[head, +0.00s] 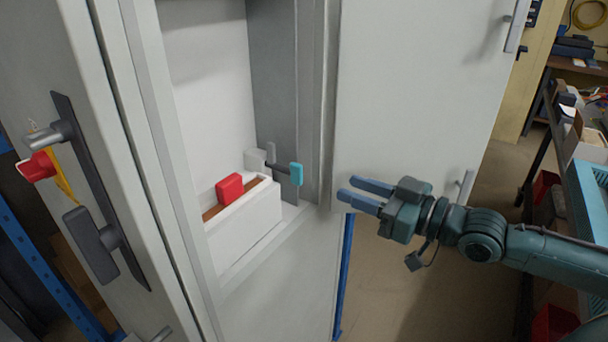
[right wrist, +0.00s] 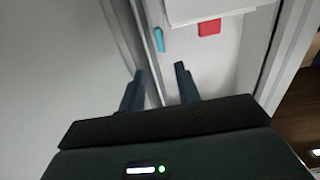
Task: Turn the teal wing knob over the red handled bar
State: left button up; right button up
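The teal wing knob (head: 296,174) sits on the end of a short dark shaft inside the open cabinet, at the right side of a white box. It also shows in the right wrist view (right wrist: 159,39). The red handle (head: 230,188) stands upright in the white box's brown-lined top, left of the knob; it shows too in the right wrist view (right wrist: 209,27). The rest of its bar is hidden. My right gripper (head: 347,189) is open and empty, right of the knob and apart from it. Its fingers (right wrist: 160,72) point toward the cabinet. My left gripper is not in view.
The white box (head: 250,222) rests on the cabinet's lower ledge. The open right door (head: 415,95) stands just behind my right gripper. At far left, the other panel carries a dark handle (head: 92,245) and a red piece (head: 37,167) with a yellow tag.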

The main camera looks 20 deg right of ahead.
aim_at(302, 171)
jog(key=p+x, duration=0.1)
jog(key=x, duration=1)
jog(key=shift+s, duration=0.1)
grip_shut()
